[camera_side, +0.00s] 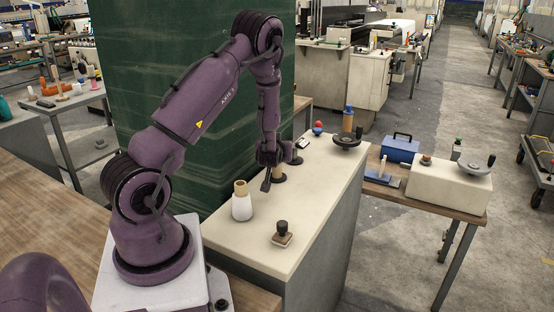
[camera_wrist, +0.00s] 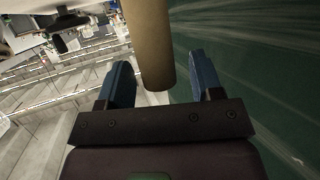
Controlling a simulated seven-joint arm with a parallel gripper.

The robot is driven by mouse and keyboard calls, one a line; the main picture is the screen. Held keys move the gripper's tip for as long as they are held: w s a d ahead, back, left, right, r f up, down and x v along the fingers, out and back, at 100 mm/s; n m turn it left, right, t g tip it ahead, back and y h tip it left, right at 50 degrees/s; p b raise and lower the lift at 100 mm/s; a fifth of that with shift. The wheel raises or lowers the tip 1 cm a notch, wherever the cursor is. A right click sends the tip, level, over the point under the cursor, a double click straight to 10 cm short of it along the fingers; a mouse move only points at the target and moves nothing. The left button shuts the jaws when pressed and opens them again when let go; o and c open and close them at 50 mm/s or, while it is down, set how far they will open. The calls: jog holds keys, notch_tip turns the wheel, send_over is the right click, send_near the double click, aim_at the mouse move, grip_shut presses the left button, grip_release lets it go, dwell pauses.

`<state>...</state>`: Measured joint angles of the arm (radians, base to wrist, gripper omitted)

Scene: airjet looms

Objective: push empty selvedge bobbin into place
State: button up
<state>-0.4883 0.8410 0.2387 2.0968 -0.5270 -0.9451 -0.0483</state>
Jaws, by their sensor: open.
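A plain tan cylinder, which looks like the empty selvedge bobbin, stands upright on a dark round base (camera_side: 279,179) on the cream machine top (camera_side: 310,200). In the side view my gripper (camera_side: 275,167) is at this bobbin and partly hides it. In the wrist view the tan bobbin (camera_wrist: 148,40) lies between the two blue fingers of my gripper (camera_wrist: 162,75), with a gap visible on each side. The gripper is open. How far the bobbin is seated on its base cannot be told.
A white cone with a tan top (camera_side: 242,205) and a black-knobbed stamp-like part (camera_side: 282,234) stand nearer on the machine top. A green panel (camera_side: 190,90) rises close behind.

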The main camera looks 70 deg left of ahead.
jog(key=shift+a, duration=0.1)
jog(key=c, duration=1.1)
jog(key=shift+o, duration=0.2)
notch_tip(320, 180, up, 10)
jog(key=shift+f, duration=0.1)
jog(key=shift+o, duration=0.7)
jog(key=shift+c, duration=0.4)
